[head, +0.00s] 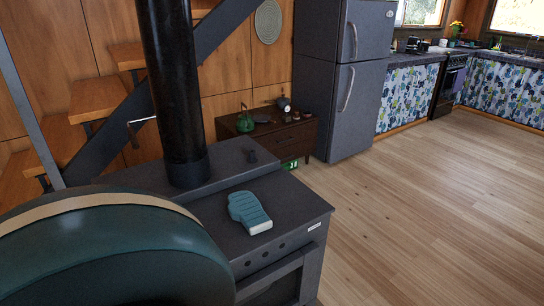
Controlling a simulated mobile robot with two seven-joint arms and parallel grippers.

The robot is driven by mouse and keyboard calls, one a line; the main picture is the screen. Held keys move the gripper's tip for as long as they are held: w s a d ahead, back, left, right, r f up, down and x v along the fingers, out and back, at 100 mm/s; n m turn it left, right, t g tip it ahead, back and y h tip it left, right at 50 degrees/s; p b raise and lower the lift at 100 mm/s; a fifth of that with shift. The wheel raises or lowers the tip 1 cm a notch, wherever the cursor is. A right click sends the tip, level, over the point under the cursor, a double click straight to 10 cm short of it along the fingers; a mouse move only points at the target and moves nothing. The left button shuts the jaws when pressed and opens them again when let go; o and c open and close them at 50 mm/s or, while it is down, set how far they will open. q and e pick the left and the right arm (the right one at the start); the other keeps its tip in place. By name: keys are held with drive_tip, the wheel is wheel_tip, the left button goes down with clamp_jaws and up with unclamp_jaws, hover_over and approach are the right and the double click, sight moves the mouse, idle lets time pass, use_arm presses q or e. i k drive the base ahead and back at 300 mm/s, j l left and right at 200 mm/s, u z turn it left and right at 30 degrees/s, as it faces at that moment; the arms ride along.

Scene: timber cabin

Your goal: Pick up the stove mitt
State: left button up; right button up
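The stove mitt (249,211) is teal with a pale cuff. It lies flat on the dark top of the stove (294,202), near its front right part, with the cuff toward the lower right. A black stovepipe (169,75) rises from the stove behind and left of the mitt. Neither of my grippers shows in the head view. Nothing covers the mitt.
A large rounded teal shape fills the lower left and hides part of the stove; I cannot tell what it is. A low wooden cabinet (297,140) with a green kettle (245,122) stands behind. A grey fridge (350,95) stands farther back. Wooden floor (430,210) at right is clear.

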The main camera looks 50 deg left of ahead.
sight(243, 206)
drive_tip(key=i+u, duration=0.35)
drive_tip(key=i+l+u, duration=0.25)
drive_tip(key=u, duration=0.15)
drive_tip(key=i+l+u, duration=0.55)
drive_tip(key=u, duration=0.15)
drive_tip(key=i+l+u, duration=0.15)
drive_tip(key=u, duration=0.2)
drive_tip(key=i+l+u, duration=0.1)
drive_tip(key=l+u, duration=0.25)
